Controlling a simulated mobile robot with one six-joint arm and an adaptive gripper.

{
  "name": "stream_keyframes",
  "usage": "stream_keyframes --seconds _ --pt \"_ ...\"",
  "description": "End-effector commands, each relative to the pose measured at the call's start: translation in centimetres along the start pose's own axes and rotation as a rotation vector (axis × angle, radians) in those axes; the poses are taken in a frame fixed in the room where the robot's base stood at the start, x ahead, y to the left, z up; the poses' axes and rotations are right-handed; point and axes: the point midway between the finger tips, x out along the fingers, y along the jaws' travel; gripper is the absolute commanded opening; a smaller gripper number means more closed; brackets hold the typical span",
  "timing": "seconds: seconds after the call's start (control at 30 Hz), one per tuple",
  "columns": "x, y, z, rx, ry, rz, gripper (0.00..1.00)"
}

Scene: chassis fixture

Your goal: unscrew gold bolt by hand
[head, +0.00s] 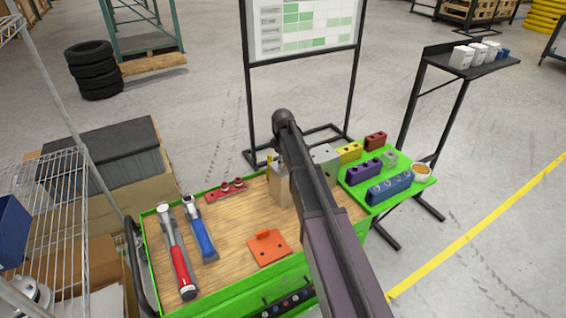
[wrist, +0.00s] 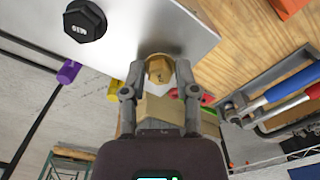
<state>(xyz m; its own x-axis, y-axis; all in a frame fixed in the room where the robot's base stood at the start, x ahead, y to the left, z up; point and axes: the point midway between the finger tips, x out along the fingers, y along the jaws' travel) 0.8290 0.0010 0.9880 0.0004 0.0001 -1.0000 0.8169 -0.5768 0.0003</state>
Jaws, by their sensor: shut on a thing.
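The gold bolt (wrist: 160,69) shows its hexagonal head between my fingertips in the wrist view. My gripper (wrist: 159,75) is closed around that head, one finger on each side. The bolt is over the light grey plate (wrist: 190,28) near its edge; its shank is hidden, so I cannot tell how deep it sits. A black hex bolt (wrist: 84,20) with a marked head is on the same plate, apart from my gripper. In the head view my arm covers most of my gripper and the bolt; a grey block (head: 325,158) shows just right of the arm.
The wooden bench top (head: 225,235) holds a red-handled tool (head: 180,262), a blue-handled tool (head: 201,232), an orange plate (head: 268,246) and a red holder (head: 226,190).

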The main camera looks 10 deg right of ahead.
Motion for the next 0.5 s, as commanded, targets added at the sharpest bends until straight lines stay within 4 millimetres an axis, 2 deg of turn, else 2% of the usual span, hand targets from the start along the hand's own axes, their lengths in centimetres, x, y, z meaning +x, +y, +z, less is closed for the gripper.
stream_keyframes --seconds 0.5 --pt "-0.1 -0.11 0.08 -0.365 -0.001 -0.002 0.0"
